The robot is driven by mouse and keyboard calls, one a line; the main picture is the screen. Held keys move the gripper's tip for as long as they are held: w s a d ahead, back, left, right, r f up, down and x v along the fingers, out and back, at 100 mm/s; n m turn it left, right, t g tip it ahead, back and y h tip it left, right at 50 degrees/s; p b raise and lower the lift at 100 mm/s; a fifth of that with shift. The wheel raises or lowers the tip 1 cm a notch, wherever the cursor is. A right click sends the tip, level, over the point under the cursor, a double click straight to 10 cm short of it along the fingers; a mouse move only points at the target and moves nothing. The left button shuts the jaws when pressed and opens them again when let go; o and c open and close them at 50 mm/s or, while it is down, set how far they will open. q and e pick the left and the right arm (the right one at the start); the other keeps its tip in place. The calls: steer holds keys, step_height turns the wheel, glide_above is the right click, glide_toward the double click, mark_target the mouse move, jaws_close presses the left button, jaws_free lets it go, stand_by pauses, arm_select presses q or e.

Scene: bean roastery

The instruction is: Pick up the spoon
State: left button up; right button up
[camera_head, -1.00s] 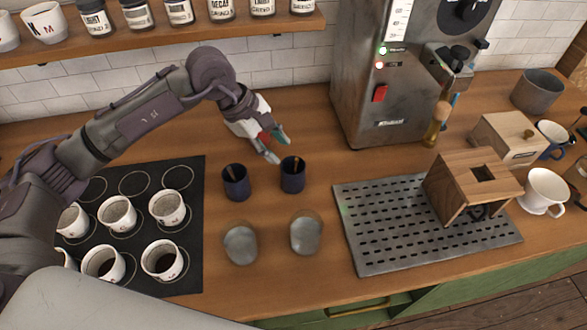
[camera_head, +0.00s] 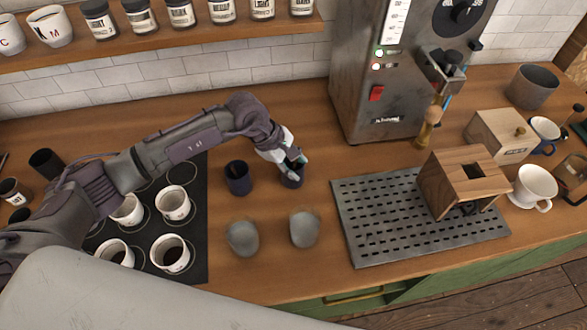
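Two small dark blue cups stand side by side on the wooden counter. The right cup (camera_head: 291,181) is partly covered by my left gripper (camera_head: 294,168), whose fingers are at its rim. A spoon handle stood in this cup a second ago; the gripper now hides it. I cannot tell whether the fingers are closed on it. The left cup (camera_head: 238,182) also has a spoon handle in it, seen as a small brown shape. My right gripper is not in view.
A perforated metal tray (camera_head: 365,225) with a wooden box (camera_head: 450,180) lies right of the cups. Two grey rounded objects (camera_head: 242,238) (camera_head: 304,229) lie in front. White cups (camera_head: 173,203) stand on a black mat (camera_head: 196,268) at left. A metal machine (camera_head: 350,95) stands behind.

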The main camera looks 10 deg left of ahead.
arm_select(q)
jaws_close()
steer(key=shift+r, duration=0.1)
